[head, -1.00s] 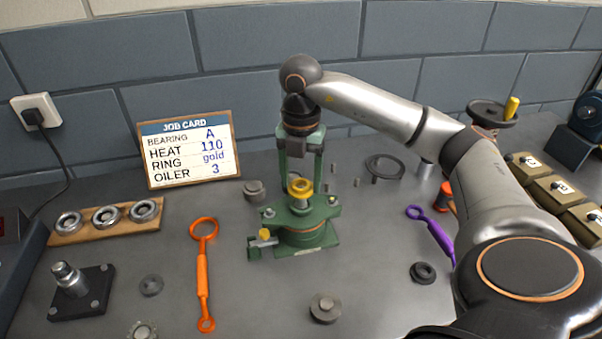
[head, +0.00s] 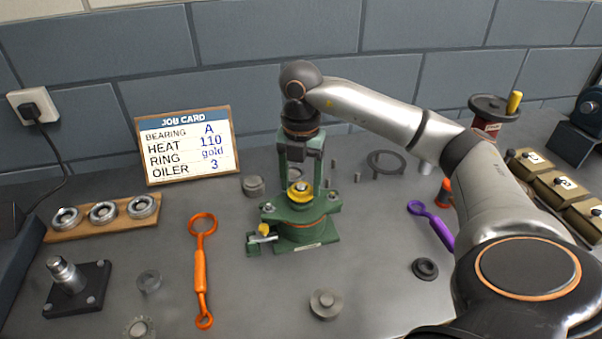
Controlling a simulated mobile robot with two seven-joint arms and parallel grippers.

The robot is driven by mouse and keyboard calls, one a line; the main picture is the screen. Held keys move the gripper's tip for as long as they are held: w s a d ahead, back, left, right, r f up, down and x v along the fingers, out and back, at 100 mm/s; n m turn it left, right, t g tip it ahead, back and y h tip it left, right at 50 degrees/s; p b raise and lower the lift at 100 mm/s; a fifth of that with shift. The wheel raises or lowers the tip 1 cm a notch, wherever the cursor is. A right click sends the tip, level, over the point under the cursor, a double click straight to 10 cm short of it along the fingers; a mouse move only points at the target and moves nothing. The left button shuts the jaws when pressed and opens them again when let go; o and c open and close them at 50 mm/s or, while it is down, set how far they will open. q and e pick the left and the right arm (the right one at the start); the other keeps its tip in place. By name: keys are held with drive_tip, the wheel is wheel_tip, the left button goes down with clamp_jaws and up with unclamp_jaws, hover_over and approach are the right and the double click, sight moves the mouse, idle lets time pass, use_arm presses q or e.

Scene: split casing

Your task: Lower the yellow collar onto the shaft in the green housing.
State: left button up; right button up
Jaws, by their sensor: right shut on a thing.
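The green housing (head: 302,230) stands in the middle of the bench, with a small side fitting and yellow knob (head: 264,230) at its front left. The yellow collar (head: 300,195) is at the top of the housing, roughly level. A grey tip, seemingly the shaft (head: 299,185), shows inside the collar's opening. My right gripper (head: 300,183) points straight down over the housing and is shut on the collar, its fingers on either side. Whether the collar is fully seated is hard to tell, as its underside is hidden. My left gripper is out of view.
An orange ring-ended tool (head: 201,270) lies left of the housing and a purple one (head: 432,224) lies right. A wooden rack (head: 75,233) with three bearings and a black shaft stand (head: 78,290) are at left. The job card (head: 187,147) stands behind.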

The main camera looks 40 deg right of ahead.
drive_tip(key=shift+f, duration=0.2)
idle(0.6)
drive_tip(key=o, duration=1.4)
wheel_tip(320, 180, up, 7)
drive_tip(key=p, duration=0.5)
drive_tip(key=shift+p, duration=0.4)
drive_tip(key=shift+f, duration=0.15)
